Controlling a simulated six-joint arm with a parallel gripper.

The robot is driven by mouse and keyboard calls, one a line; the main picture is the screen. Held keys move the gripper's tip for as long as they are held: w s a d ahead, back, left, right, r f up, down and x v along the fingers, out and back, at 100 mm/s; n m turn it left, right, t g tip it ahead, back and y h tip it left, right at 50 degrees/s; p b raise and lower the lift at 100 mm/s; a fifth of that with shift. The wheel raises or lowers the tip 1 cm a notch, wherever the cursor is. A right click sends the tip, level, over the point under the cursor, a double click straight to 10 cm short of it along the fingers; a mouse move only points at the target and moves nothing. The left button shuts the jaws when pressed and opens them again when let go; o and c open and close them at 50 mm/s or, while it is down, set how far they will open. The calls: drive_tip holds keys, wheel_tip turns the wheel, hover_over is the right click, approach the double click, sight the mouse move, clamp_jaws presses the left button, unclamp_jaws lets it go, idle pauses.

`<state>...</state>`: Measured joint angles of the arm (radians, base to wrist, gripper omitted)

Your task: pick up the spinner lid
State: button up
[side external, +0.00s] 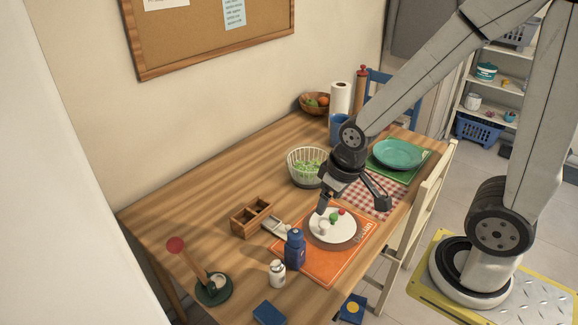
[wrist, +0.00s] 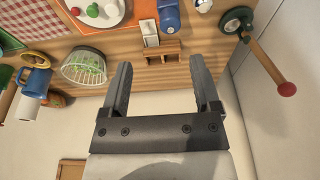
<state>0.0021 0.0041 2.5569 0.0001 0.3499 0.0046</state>
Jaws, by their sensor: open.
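I cannot tell for sure which thing is the spinner lid. A round teal disc (side external: 398,153) lies on a green mat at the far right and looks like a plate or lid. A dark green disc (side external: 214,289) with a wooden rod and red knob (side external: 175,245) stands at the near left; it also shows in the wrist view (wrist: 237,20). A white basket (side external: 306,167) holds greens.
A white plate (side external: 333,226) with small food pieces lies on an orange mat (side external: 312,262). A blue bottle (side external: 295,250), white bottle (side external: 277,273) and wooden box (side external: 251,217) stand nearby. A paper roll (side external: 340,98) is at the back.

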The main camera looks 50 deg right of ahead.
drive_tip(key=m+g, duration=0.3)
drive_tip(key=m, duration=1)
hover_over(334, 216)
wheel_tip(334, 216, down, 16)
drive_tip(key=shift+a+r, duration=0.1)
drive_tip(key=shift+m, duration=0.3)
drive_tip(key=shift+f, duration=1.35)
drive_tip(key=shift+f, duration=2.6)
drive_tip(key=shift+c, duration=0.2)
